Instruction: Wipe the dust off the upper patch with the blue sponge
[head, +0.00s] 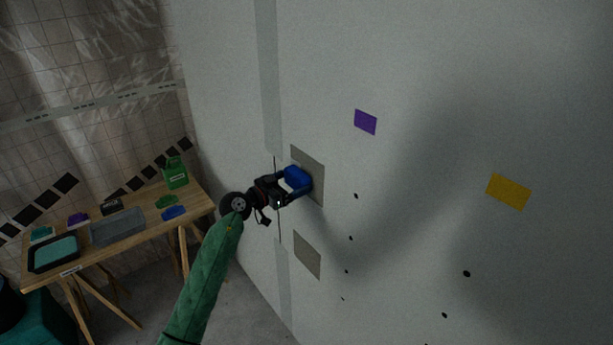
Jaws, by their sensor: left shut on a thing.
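The blue sponge (298,178) is held in my left gripper (287,186). The gripper is shut on it. The sponge is at the upper dust patch (312,165), a grey-beige square on the pale panel (420,70), and covers its lower left part. I cannot tell whether the sponge touches the panel or is just in front of it. A lower grey-beige patch (307,256) sits below on the panel, clear of the gripper. My right gripper is out of view.
A purple square (365,122) and a yellow square (508,192) are on the panel, with several dark dots. At left, a wooden table (150,205) holds a green caddy (175,174), a grey tray (118,228), a dark tray (36,263) and a blue item (174,213).

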